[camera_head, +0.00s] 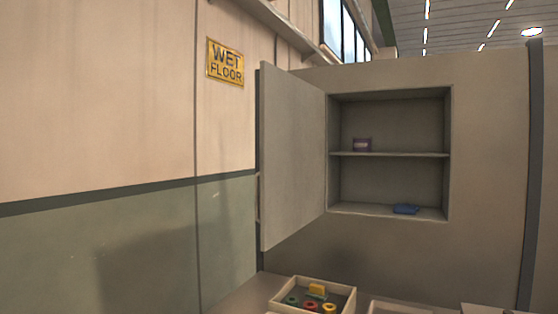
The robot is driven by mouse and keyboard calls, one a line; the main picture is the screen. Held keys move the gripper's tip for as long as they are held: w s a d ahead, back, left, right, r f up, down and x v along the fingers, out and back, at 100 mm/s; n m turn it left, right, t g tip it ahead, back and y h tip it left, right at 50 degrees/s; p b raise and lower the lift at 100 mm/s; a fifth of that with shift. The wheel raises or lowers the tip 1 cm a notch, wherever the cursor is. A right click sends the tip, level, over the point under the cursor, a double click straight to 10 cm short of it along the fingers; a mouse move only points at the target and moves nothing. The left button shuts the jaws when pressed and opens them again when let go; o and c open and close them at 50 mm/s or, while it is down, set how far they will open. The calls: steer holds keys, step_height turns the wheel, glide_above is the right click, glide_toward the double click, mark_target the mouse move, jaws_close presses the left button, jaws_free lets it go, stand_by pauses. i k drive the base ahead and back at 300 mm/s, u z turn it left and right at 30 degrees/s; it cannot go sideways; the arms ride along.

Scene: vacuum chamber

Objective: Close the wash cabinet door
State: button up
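The wash cabinet (391,154) is set in the grey wall, with two compartments split by one shelf. Its grey door (292,157) is hinged on the left and stands wide open, swung out toward me. A strip of what may be a handle (258,197) shows at the door's outer left edge. My gripper is not in view.
Below the cabinet, a box (346,301) holds several coloured ring-shaped items and a yellow block. Another pale tray edge (398,307) is beside it. A "WET FLOOR" sign (225,62) hangs on the left wall. A dark post (531,175) stands at right.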

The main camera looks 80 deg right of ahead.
mark_target(291, 193)
steer(key=z, duration=0.05)
steer(key=i, duration=1.15)
steer(key=z, duration=5.05)
steer(key=i, duration=0.1)
steer(key=u, duration=3.6)
steer(key=k, duration=0.2)
steer(key=z, duration=2.05)
